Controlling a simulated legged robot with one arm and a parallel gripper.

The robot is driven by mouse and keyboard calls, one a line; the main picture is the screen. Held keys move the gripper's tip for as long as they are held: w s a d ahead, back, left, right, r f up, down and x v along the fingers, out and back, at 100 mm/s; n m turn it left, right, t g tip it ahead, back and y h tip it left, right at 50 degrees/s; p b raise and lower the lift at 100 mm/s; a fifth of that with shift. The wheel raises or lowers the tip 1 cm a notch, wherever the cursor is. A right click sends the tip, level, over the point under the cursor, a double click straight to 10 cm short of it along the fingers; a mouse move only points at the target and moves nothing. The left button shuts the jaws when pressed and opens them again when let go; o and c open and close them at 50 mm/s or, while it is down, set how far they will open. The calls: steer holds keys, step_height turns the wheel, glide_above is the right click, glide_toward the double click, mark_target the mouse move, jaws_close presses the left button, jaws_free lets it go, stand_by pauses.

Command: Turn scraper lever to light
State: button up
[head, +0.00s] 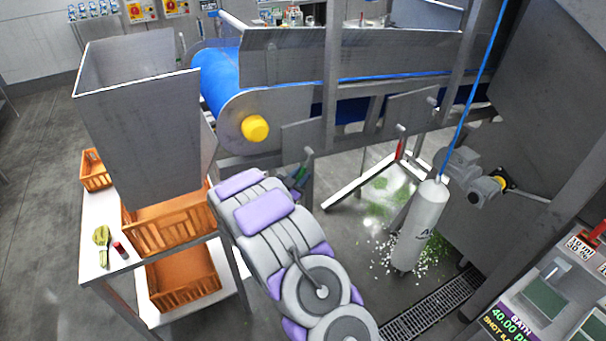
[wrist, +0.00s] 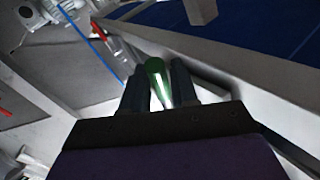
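A lever with a green handle (wrist: 156,76) shows in the wrist view between the two dark fingers of my gripper (wrist: 160,85). The handle is wider at its far end and tapers towards the palm. Its sides are close to both fingers, but I cannot tell whether they press on it. In the head view my gripper (head: 299,180) is under the conveyor's near end, beside a grey frame post. A bit of green shows there, mostly hidden by the fingers and arm. The marking for the light setting is not readable in either view.
The blue conveyor belt (head: 219,80) with a yellow end cap (head: 255,128) is just above the gripper. A red-handled lever (head: 400,148) is to the right. A hanging grey cylinder (head: 420,225) and a steel hopper (head: 145,125) flank the arm.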

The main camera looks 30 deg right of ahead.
steer(key=shift+x, duration=1)
steer(key=shift+c, duration=0.3)
jaws_close()
